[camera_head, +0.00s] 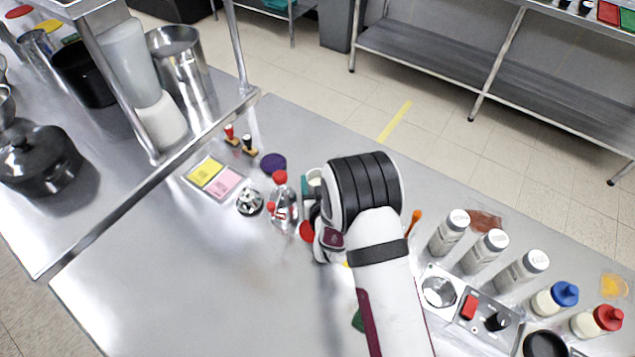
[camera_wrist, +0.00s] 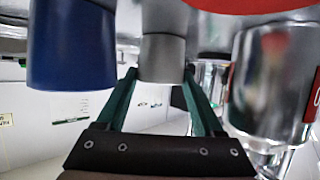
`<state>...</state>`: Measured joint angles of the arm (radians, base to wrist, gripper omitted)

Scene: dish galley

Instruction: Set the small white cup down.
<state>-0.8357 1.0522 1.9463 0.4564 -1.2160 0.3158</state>
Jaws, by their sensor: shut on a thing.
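The small white cup (camera_wrist: 162,58) is between the two green fingers of my gripper (camera_wrist: 160,82) in the wrist view, looking grey in shade. My gripper is shut on it. In the head view, a small part of the white cup (camera_head: 315,177) shows beside a teal finger of my gripper (camera_head: 309,187), and my dark wrist hides the rest. I cannot tell whether the cup touches the counter.
A blue cup-like thing (camera_wrist: 72,45) is close on the left in the wrist view. Clear red-topped bottles (camera_head: 281,200) stand just left of my gripper. Several grey-capped bottles (camera_head: 449,232) stand to the right. The steel counter (camera_head: 200,270) is bare at front left.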

